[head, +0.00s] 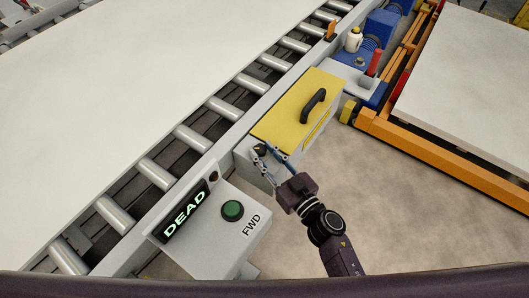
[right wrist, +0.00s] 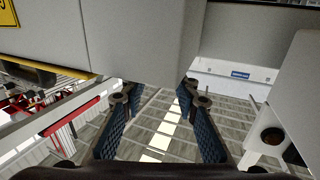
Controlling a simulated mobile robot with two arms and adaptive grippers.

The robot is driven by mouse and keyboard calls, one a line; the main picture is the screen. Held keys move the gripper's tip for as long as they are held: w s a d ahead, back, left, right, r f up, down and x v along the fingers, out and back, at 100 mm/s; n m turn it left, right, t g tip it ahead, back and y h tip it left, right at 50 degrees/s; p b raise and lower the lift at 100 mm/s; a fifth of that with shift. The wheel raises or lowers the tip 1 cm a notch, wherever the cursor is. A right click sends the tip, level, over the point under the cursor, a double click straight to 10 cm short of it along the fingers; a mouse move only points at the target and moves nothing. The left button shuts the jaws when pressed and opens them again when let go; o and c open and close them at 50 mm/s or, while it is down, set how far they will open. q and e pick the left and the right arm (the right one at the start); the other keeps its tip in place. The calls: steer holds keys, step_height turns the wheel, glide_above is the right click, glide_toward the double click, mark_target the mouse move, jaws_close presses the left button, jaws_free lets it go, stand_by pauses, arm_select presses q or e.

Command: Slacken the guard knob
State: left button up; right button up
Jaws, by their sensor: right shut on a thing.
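The guard is a yellow cover (head: 292,103) with a black handle (head: 313,106), on a grey housing beside the roller conveyor. A small dark guard knob (head: 260,149) sits at the housing's near end. My right gripper (head: 270,157) reaches up from below with its fingertips at the knob, and is shut on it. In the right wrist view the two ridged blue fingers (right wrist: 158,90) stand apart beneath a grey housing; the knob itself cannot be made out there. My left gripper is not in view.
A grey control box with a lit DEAD display (head: 186,211) and a green FWD button (head: 232,211) stands just left of my right arm. Rollers (head: 194,139) carry a large pale sheet (head: 110,75). An orange frame (head: 440,150) stands at right. Bare floor lies between.

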steer(key=shift+w+d+r+n+g+y+p, duration=0.1)
steer(key=shift+d+n+g+y+p, duration=0.05)
steer(key=shift+n+g+y+p, duration=0.35)
steer(key=shift+w+d+n+g+y+p, duration=0.1)
steer(key=shift+n+g+y+p, duration=0.25)
steer(key=shift+y, duration=0.25)
steer(key=shift+w+d+n+g+y, duration=0.1)
steer(key=shift+d+n+g+y, duration=0.05)
steer(key=shift+n+g+y, duration=0.75)
steer(key=shift+w+n+g+y, duration=0.15)
steer(key=shift+n+g+y, duration=0.5)
steer(key=shift+g, duration=0.1)
steer(key=shift+w+d+f+n+g+y+b, duration=0.1)
steer(key=shift+f+n+g+y+b, duration=0.1)
steer(key=shift+n+g+y+b, duration=0.8)
steer(key=shift+r+g, duration=0.1)
steer(key=shift+g, duration=0.7)
steer(key=shift+n, duration=0.3)
steer(key=o, duration=1.1)
steer(key=shift+o, duration=0.2)
